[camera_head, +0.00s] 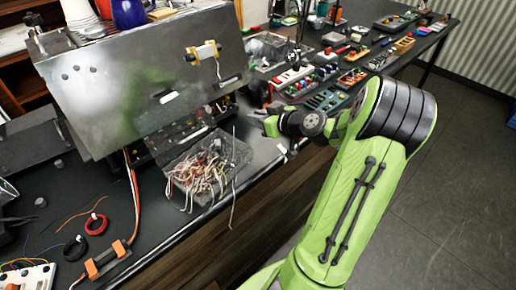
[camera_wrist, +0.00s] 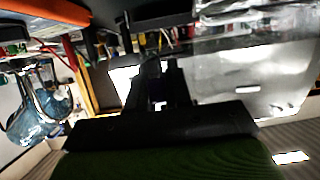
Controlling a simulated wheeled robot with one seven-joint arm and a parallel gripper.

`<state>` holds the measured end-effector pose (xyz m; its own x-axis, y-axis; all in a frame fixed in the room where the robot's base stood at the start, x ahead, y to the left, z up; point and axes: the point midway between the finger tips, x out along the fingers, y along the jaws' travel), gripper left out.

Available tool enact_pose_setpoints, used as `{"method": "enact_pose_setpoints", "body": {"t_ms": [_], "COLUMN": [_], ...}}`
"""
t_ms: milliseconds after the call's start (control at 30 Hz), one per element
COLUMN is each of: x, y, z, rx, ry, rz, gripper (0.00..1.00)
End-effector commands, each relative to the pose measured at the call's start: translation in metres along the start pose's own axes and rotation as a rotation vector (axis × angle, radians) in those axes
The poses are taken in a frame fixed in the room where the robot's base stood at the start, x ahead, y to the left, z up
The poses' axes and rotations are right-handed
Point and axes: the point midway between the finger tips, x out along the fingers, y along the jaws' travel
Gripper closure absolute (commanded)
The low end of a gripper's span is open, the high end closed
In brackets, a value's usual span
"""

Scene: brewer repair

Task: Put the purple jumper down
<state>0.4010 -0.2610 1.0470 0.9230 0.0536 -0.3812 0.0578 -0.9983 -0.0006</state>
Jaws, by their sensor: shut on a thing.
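My gripper (camera_wrist: 160,72) shows in the wrist view as two dark fingers close together. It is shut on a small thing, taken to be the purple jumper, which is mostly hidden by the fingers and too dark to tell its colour. In the head view my gripper (camera_head: 268,118) is at the end of my green arm, in front of the brewer's open lower part. The jumper cannot be made out there. The brewer's metal panel (camera_head: 130,85) stands to the left of my gripper.
A clear bin (camera_head: 205,168) full of tangled wires sits on the dark bench, left of and below my gripper. Trays of small parts (camera_head: 325,98) lie to the right. A red ring (camera_head: 96,224) and a black ring (camera_head: 75,248) lie at the front left.

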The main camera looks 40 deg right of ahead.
Motion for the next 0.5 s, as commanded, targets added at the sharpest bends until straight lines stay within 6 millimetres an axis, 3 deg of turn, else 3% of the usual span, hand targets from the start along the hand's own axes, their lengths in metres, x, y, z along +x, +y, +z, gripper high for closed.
{"method": "enact_pose_setpoints", "body": {"t_ms": [133, 500], "x": [0.003, 0.029], "y": [-0.001, -0.001], "z": [0.007, 0.069], "rx": [0.003, 0.004], "ry": [-0.001, -0.001], "rz": [-0.003, -0.005], "gripper": [1.00, 1.00]}}
